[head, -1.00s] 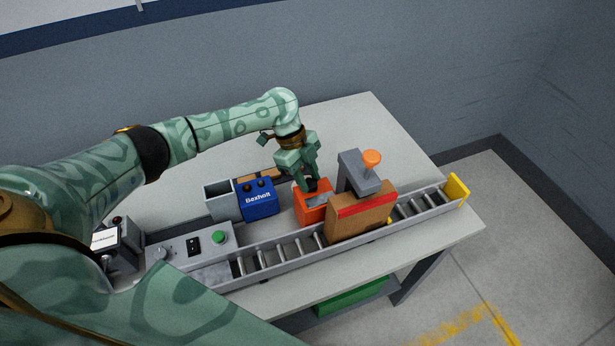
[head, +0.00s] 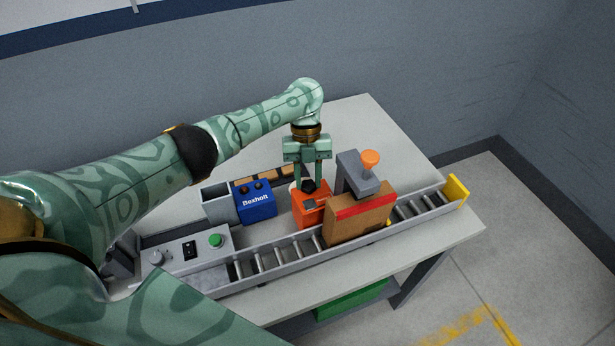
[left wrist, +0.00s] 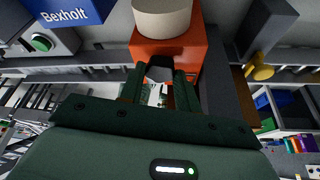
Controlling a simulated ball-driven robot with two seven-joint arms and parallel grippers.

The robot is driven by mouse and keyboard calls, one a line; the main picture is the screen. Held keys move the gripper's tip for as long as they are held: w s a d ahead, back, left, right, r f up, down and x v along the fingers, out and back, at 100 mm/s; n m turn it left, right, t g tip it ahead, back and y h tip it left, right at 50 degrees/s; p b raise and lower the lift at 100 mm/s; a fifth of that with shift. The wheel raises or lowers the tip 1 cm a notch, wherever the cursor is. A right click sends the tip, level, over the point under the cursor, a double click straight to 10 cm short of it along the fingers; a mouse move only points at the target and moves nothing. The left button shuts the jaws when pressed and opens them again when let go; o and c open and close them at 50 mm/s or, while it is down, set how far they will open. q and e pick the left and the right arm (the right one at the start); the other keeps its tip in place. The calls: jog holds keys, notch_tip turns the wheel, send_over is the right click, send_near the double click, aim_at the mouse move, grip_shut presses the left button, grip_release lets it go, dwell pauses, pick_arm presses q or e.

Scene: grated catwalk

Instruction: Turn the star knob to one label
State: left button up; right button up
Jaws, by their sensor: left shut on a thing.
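The orange box (head: 311,212) stands on the table behind the roller track, with the dark star knob (head: 309,186) on its top. My left gripper (head: 309,183) comes down from above, its two fingers on either side of the knob and shut on it. In the left wrist view the orange box (left wrist: 168,50) is ahead of the fingers, and the dark knob (left wrist: 159,74) sits between their tips. A pale cylinder (left wrist: 161,17) is on the box there. I cannot read any labels around the knob. My right gripper is not in view.
Close right of the orange box stands a brown box with a red stripe (head: 360,217), beside a grey stand with an orange knob (head: 370,160). A blue Bexholt box (head: 257,204) is at left. The roller track (head: 283,257) and a green-button panel (head: 215,241) lie in front.

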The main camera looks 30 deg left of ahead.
pick_arm(q)
jog(key=shift+m, duration=0.6)
jog(key=o, duration=1)
jog(key=shift+c, duration=0.2)
jog(key=p+v, duration=0.1)
jog(key=v, duration=1.5)
jog(key=shift+d+r+p, duration=0.2)
jog(key=shift+d+p, duration=0.1)
jog(key=shift+w, duration=0.15)
